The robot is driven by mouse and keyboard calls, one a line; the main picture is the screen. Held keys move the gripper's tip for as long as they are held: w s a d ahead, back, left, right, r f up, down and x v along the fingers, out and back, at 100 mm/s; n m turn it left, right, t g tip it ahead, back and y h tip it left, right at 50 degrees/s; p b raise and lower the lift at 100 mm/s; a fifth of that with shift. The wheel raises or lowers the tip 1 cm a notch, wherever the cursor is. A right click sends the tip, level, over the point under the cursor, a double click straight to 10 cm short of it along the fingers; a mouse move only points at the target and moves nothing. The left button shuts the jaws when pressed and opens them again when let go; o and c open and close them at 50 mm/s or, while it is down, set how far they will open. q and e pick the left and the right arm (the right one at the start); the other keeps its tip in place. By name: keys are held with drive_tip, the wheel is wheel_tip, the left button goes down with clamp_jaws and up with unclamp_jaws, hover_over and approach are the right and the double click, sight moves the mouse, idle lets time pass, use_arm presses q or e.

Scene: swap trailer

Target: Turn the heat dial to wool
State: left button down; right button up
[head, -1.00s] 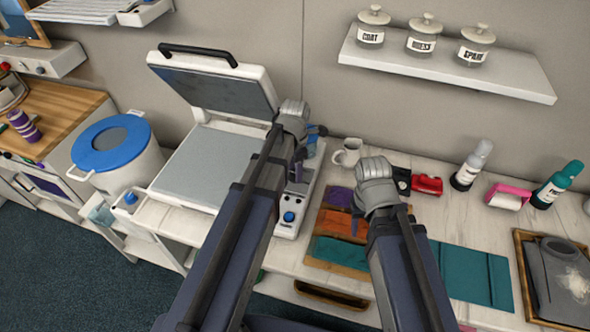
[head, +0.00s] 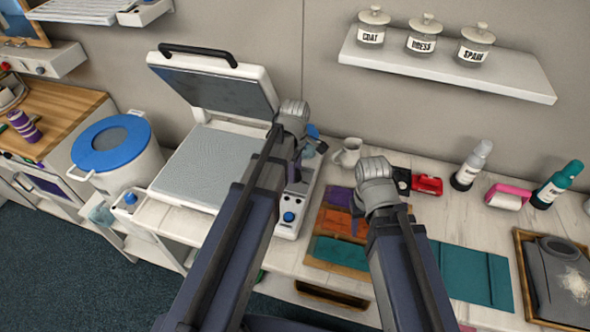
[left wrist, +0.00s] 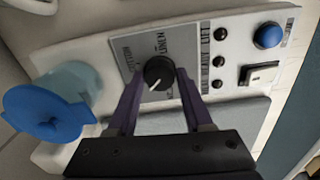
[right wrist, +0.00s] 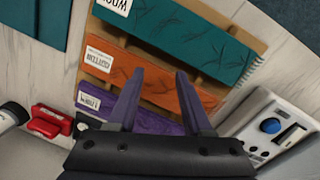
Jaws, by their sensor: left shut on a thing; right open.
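The heat dial (left wrist: 157,70) is a round black knob with a white pointer line on a grey label plate (left wrist: 128,52). The pointer is toward the lower left in the left wrist view. "LINEN" is readable beside the dial; the other labels are partly hidden or too small to read. My left gripper (left wrist: 160,82) is shut on the dial, one purple finger on each side. In the head view my left gripper (head: 297,168) hides the dial. My right gripper (right wrist: 158,85) is open and empty above the fabric swatches; it also shows in the head view (head: 357,222).
The heat press (head: 200,165) has its lid raised. Purple, orange and teal swatches (right wrist: 180,45) lie under my right gripper. A mug (head: 348,152) stands behind.

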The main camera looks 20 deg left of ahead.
use_arm(q)
drive_tip(key=shift+m, duration=0.8)
drive_tip(key=shift+c, duration=1.6)
unclamp_jaws()
drive_tip(key=shift+r, duration=0.15)
use_arm(e)
drive_tip(key=shift+r, duration=0.15)
use_arm(q)
wheel_tip(320, 180, up, 8)
drive_tip(key=p, duration=0.8)
drive_tip(key=shift+f, duration=0.2)
use_arm(e)
wheel_tip(320, 180, up, 8)
drive_tip(key=shift+f, duration=0.25)
use_arm(q)
drive_tip(key=shift+f, duration=0.1)
